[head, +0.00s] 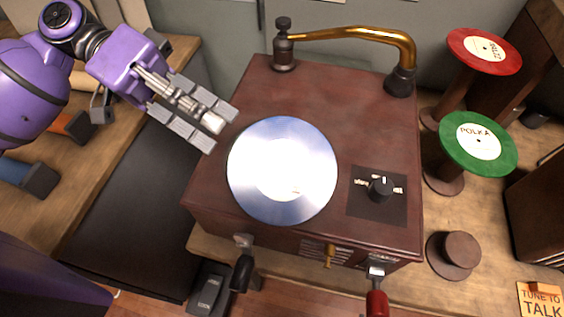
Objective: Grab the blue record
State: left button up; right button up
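A shiny blue-silver disc with a pale centre, which looks like the blue record (250,178), lies flat on top of the dark red-brown record player (340,110). My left gripper (224,130) comes in from the upper left on a purple arm. Its two grey padded fingers are apart, with metal parts of the gripper showing between them. The fingertips are above and left of the disc, near its upper-left edge, and seem not to touch it. No record is seen between them. My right gripper is not in view.
A brass tone arm (355,33) arches over the player's back. A knob (381,188) sits right of the disc. A red record (466,43) and a green POLKA record (460,130) rest on stands at right. A brown stand (461,249) is empty. Handles hang at the front.

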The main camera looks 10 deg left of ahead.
aim_at(245, 135)
pick_arm(q)
jog(key=d, duration=0.2)
jog(key=d+f, duration=0.1)
jog(key=d, duration=0.1)
jog(key=shift+s+d+f, duration=0.1)
jog(key=shift+d+f, duration=0.1)
jog(key=shift+d, duration=0.15)
jog(key=shift+s+d+f, duration=0.1)
jog(key=shift+d+f, duration=0.05)
jog(key=shift+d, duration=0.3)
grip_shut()
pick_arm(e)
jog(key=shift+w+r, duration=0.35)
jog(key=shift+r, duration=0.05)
